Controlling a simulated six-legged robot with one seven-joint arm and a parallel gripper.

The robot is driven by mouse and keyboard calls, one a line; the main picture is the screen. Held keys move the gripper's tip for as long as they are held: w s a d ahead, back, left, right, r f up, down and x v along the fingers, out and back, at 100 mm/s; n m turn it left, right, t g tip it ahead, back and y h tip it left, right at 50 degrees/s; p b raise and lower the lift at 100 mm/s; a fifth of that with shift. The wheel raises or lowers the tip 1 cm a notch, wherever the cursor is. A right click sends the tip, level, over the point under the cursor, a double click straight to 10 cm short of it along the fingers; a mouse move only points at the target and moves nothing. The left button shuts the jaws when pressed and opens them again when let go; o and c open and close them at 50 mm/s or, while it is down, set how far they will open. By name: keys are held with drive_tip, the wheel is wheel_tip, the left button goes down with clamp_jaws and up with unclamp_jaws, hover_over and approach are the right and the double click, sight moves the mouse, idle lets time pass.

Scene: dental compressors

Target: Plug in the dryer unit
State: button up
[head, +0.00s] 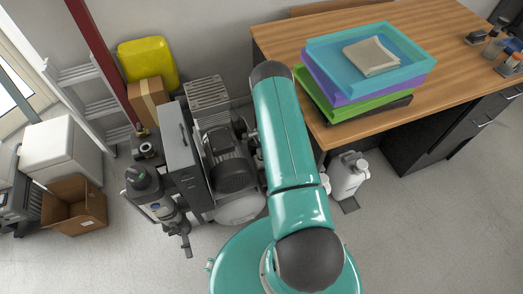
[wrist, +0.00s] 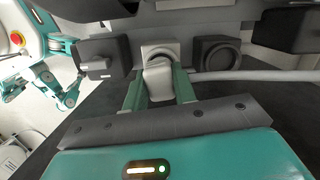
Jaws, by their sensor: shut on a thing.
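In the wrist view my gripper (wrist: 158,82) has its two teal fingers closed on the sides of a pale plug (wrist: 158,86). The plug's far end is right at a light square socket (wrist: 151,47) with a round opening. I cannot tell how far into the opening it reaches. In the head view my arm hides the gripper and the plug. A compressor (head: 230,173) with a grey cabinet (head: 177,142) and dark filter bottles (head: 146,184) stands left of my arm. I cannot tell which part is the dryer unit.
In the wrist view a dark round socket (wrist: 216,54) is right of the light one, and a dark block with a grey connector (wrist: 97,66) is to its left. A pale cable (wrist: 275,75) runs right. A wooden desk (head: 460,50) with stacked trays (head: 325,83) is right of my arm.

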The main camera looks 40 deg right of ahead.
drive_tip(key=shift+f, duration=0.15)
drive_tip(key=shift+f, duration=0.8)
drive_tip(key=o, duration=1.1)
drive_tip(key=shift+c, duration=0.2)
wheel_tip(320, 180, up, 14)
drive_tip(key=d, duration=0.2)
drive_tip(key=shift+f, duration=0.15)
